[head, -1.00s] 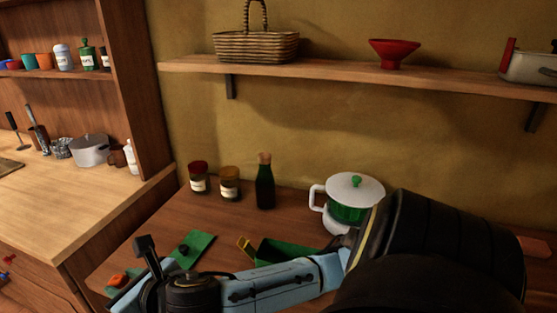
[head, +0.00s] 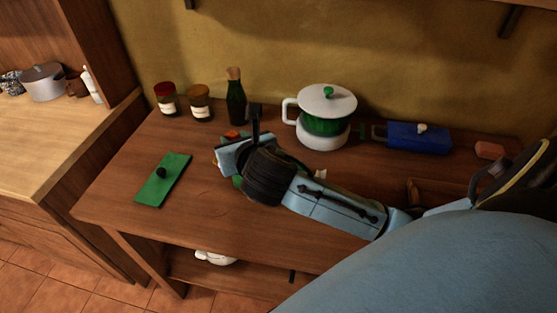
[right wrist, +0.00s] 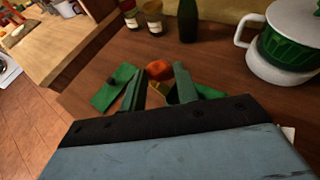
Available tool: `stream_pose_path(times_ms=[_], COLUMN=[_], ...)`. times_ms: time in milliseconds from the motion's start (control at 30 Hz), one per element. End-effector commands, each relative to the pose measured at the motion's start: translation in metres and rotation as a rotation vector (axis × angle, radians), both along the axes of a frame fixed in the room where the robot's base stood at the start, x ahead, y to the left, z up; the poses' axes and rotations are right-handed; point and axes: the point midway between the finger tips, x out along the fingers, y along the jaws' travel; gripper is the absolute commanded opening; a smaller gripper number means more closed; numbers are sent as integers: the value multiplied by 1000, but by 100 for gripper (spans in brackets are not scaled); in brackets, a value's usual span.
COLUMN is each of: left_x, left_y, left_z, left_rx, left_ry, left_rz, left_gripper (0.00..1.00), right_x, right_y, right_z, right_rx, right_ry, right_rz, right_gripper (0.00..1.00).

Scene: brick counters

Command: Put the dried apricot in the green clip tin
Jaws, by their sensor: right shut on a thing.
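The dried apricot (head: 233,134) is a small orange lump at the tip of my right gripper (head: 238,142). In the right wrist view the apricot (right wrist: 158,69) sits between the fingertips (right wrist: 160,76), which are shut on it. In the head view my gripper and forearm hide most of the tin. The apricot appears above or near it; the exact height cannot be told. My left gripper is not in view.
A green panel with a black knob (head: 177,176) lies left on the table. Two jars (head: 199,103), a dark bottle (head: 236,100) and a white-and-green pot (head: 326,118) stand behind. A blue box (head: 420,137) is at right. The table's front left is clear.

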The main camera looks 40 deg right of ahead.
Motion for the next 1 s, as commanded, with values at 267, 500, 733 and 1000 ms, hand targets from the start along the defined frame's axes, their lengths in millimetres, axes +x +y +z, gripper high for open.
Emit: stream_pose_path(times_ms=[267, 500, 733, 1000], left_x=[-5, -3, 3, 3], left_y=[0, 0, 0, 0], left_z=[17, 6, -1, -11], left_rx=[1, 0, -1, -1], left_ry=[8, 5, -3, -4], left_rz=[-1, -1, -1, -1], left_gripper=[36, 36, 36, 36], right_x=[9, 8, 9, 8], right_y=[-39, -45, -45, -44], right_z=[-19, -59, -87, -119], right_rx=[2, -3, -2, -1], right_ry=[7, 6, 2, 5], right_rz=[-231, -261, -260, -260], right_gripper=[10, 10, 10, 10])
